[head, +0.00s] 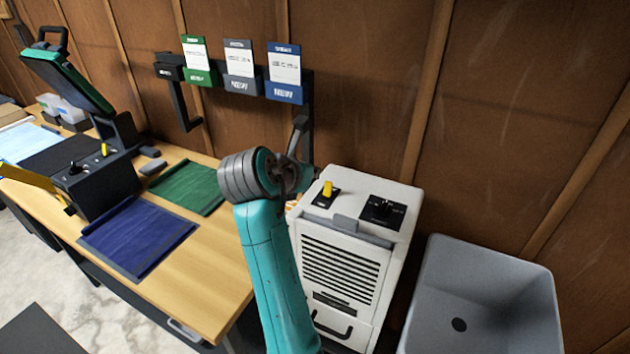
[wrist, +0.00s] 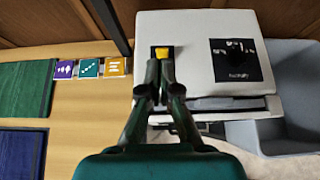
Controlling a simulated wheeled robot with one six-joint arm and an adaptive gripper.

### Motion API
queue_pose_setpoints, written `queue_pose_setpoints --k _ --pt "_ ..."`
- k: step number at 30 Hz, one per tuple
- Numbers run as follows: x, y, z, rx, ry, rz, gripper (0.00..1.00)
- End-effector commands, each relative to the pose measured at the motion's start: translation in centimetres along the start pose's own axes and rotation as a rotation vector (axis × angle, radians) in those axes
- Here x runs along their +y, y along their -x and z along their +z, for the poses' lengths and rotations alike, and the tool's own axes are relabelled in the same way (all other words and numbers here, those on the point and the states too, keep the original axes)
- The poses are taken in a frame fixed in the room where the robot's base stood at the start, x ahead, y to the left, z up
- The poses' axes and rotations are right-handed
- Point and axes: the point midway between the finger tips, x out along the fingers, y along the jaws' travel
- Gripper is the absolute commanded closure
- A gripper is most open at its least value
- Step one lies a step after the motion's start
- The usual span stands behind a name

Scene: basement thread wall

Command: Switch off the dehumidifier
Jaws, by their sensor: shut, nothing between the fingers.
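The dehumidifier (head: 341,266) is a white box with a slatted front, standing right of the bench. A yellow switch lever (head: 327,187) on a black plate sits at the left of its top; I cannot tell its on or off side. A black dial panel (head: 382,211) sits to its right. In the wrist view, the yellow lever (wrist: 161,53) shows just beyond the fingertips of my gripper (wrist: 160,72), and the dial panel (wrist: 235,61) is to the right. My gripper is shut and empty; contact with the lever cannot be told. In the head view, my wrist partly hides it.
A grey basin (head: 482,295) stands right of the dehumidifier. The wooden bench (head: 205,290) on the left holds green cloth (head: 190,188), blue cloth (head: 138,236) and a black machine (head: 105,180). Cards (head: 285,75) hang on a wall rail behind. Coloured tiles (wrist: 90,68) lie near the bench's edge.

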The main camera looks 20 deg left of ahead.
Motion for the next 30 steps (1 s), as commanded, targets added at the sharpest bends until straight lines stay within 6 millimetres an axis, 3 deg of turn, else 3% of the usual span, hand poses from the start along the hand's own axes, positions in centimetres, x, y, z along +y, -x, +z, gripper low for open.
queue_pose_setpoints --k 6,12,30 --pt "0.0 2.9 2.0 -0.003 -0.002 0.001 1.00" --pt "0.0 4.2 2.7 0.000 0.000 0.000 1.00" --pt "0.0 4.4 2.8 0.000 0.000 -0.001 1.00"
